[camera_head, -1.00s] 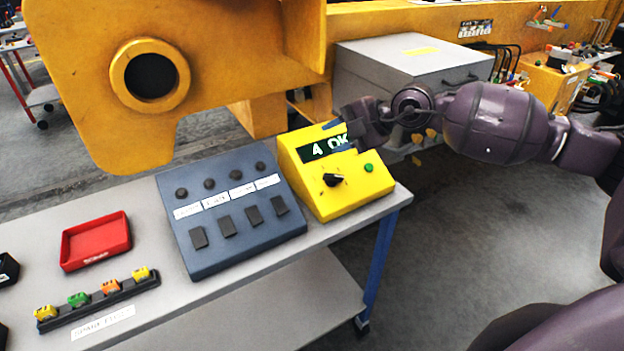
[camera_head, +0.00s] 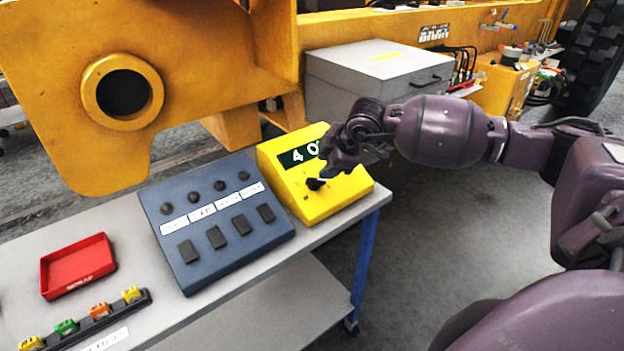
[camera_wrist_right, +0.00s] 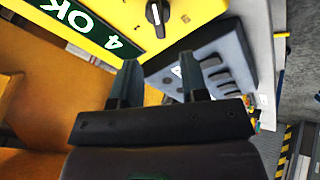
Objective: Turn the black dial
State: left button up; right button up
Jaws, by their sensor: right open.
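The black dial (camera_head: 315,184) sits on the sloped face of the yellow box (camera_head: 340,199), below a dark display (camera_head: 298,155). The display reads "4 OK" in the right wrist view (camera_wrist_right: 75,20); my gripper covers part of it in the head view. In the right wrist view the dial (camera_wrist_right: 157,14) is at the top, with a white pointer line. My right gripper (camera_head: 325,173) is right above the dial in the head view. Its two fingers (camera_wrist_right: 158,80) are apart with nothing between them, and the dial lies beyond their tips. My left gripper is out of view.
A blue-grey panel (camera_head: 218,248) with several knobs and dark switches stands left of the yellow box on the bench. A red tray (camera_head: 78,268) and a rack of small coloured pieces (camera_head: 100,322) lie further left. A large yellow casting (camera_head: 60,110) overhangs behind.

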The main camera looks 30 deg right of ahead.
aim_at(312, 179)
jog(key=x, duration=0.7)
jog(key=shift+w+a+f, duration=0.1)
jog(key=shift+w+f, duration=0.1)
jog(key=shift+f, duration=0.05)
jog(key=shift+w+f, duration=0.2)
jog(key=shift+f, duration=0.1)
jog(key=c, duration=0.6)
jog(key=shift+o, duration=0.2)
jog(key=shift+a, duration=0.1)
